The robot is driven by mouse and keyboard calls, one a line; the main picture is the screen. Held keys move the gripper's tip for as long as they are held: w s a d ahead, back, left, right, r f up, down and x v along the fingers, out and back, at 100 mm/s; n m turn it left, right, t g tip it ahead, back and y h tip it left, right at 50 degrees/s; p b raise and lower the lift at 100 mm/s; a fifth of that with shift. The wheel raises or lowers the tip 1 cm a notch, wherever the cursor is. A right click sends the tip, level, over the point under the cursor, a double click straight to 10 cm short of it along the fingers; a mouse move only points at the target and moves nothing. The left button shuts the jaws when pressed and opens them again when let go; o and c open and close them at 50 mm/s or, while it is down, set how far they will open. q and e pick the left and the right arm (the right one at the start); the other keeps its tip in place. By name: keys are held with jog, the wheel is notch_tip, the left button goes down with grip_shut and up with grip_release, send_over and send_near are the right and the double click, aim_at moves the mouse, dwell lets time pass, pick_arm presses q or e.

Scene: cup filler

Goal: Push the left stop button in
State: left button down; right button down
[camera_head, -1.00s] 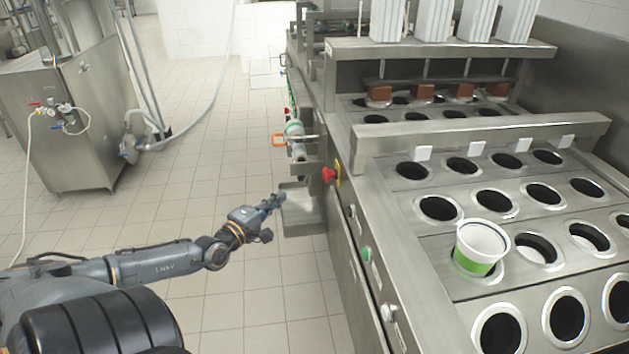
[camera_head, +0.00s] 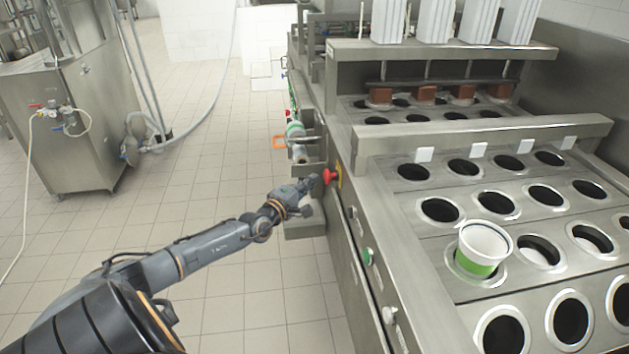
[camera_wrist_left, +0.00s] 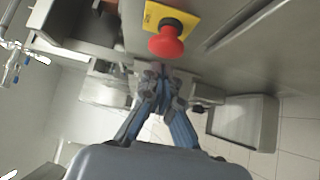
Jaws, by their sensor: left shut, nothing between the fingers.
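The red stop button (camera_head: 329,177) sits on a yellow plate on the side of the steel machine. In the left wrist view the red button (camera_wrist_left: 166,42) and its yellow plate (camera_wrist_left: 186,17) show at the top, just beyond the fingertips. My left gripper (camera_head: 312,181) is shut and empty, its tips just left of the button in the head view. In the left wrist view my left gripper (camera_wrist_left: 163,68) has its fingertips together below the button. A small gap seems to lie between them; contact cannot be told for sure. My right gripper is not in view.
The steel machine (camera_head: 437,293) with rows of round cup holes fills the right. A white and green cup (camera_head: 484,248) stands in one hole. A green button (camera_head: 367,256) is lower on the machine's side. A steel cabinet (camera_head: 75,150) stands far left; tiled floor between is free.

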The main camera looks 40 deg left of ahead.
pick_arm(q)
jog(key=shift+w+d, duration=0.35)
jog(key=shift+w, duration=0.05)
